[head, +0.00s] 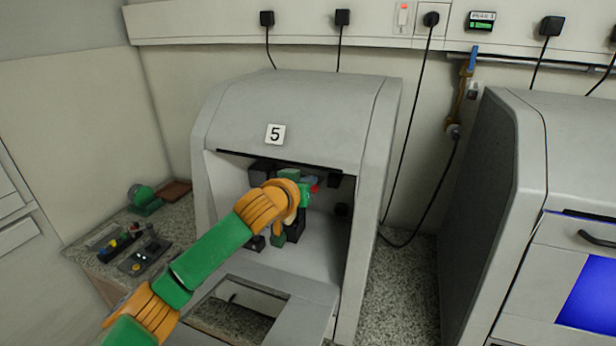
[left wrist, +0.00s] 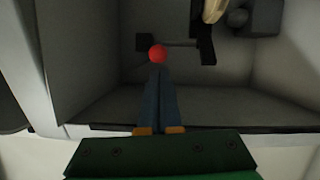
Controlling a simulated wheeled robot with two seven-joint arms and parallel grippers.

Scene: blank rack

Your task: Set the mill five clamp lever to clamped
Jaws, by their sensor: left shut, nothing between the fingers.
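Mill five (head: 290,105) is a grey cabinet with a "5" plate (head: 275,134) and an open front. Its clamp lever has a red ball knob (head: 314,188) inside the opening. The left wrist view shows the red knob (left wrist: 157,54) and a thin dark rod (left wrist: 181,43) behind it. My left gripper (head: 310,182) is inside the opening, beside the knob. In the left wrist view its blue fingers (left wrist: 158,72) are together, tips right at the knob; I cannot tell whether they touch it. My arm hides part of the fixture. My right gripper is not in view.
Dark blocks (head: 262,172) sit inside the mill around my gripper. The cabinet's side walls and top edge enclose the opening. A counter at left holds a tray of small parts (head: 144,256) and a green object (head: 143,198). Another grey machine (head: 490,150) stands at right.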

